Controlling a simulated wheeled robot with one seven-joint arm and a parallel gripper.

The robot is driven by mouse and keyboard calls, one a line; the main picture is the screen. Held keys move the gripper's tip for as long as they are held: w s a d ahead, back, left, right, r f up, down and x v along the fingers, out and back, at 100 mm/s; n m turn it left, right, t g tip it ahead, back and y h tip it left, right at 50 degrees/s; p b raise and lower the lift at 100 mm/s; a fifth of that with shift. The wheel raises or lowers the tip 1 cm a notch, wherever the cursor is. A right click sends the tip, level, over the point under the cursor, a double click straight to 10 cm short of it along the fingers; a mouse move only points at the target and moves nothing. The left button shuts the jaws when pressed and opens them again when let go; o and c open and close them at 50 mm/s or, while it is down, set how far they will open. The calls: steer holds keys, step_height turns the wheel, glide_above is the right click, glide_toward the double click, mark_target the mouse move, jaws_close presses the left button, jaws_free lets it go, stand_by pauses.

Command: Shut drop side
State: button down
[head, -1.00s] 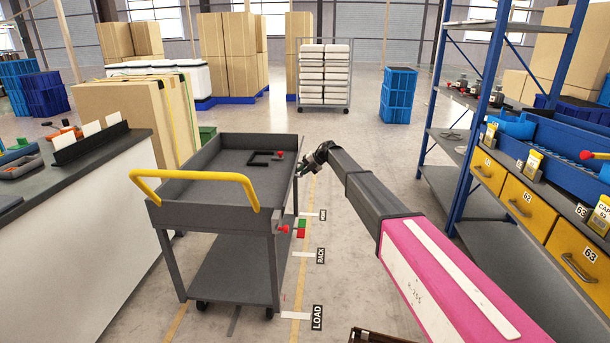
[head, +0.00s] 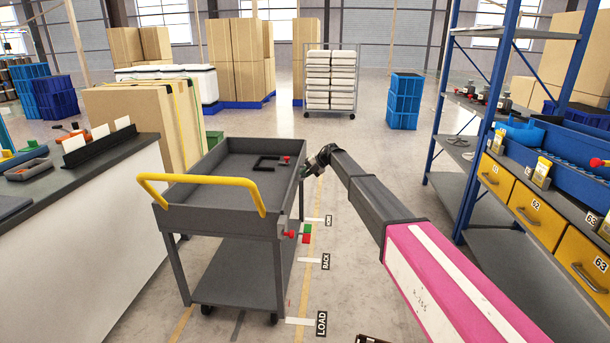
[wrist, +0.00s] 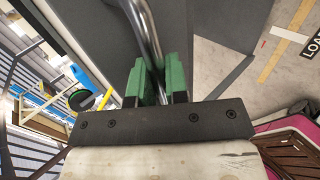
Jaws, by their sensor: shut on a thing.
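The grey cart (head: 225,222) stands left of centre, with a yellow push handle (head: 205,179) at its near end. Its right side faces my arm and shows nearly edge-on, so I cannot tell how far its drop side is raised. My gripper (head: 308,172) is at the far part of that side. In the wrist view the green fingers (wrist: 161,84) are closed around a bent metal bar (wrist: 148,35) beside a dark grey panel (wrist: 85,30). A red knob (head: 290,234) sticks out at the cart's near right corner.
A black bracket (head: 268,162) and a red knob (head: 286,158) are on the cart's top tray. A workbench (head: 85,220) stands left, and a blue-framed shelf (head: 480,130) with yellow drawers stands right.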

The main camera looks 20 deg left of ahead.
steer(key=c, duration=1.4)
jaws_free()
steer(key=shift+a, duration=0.1)
steer(key=shift+r, duration=0.1)
steer(key=v, duration=1)
steer(key=shift+w+d+r, duration=0.1)
steer(key=shift+d+r, duration=0.15)
steer(key=shift+d, duration=0.05)
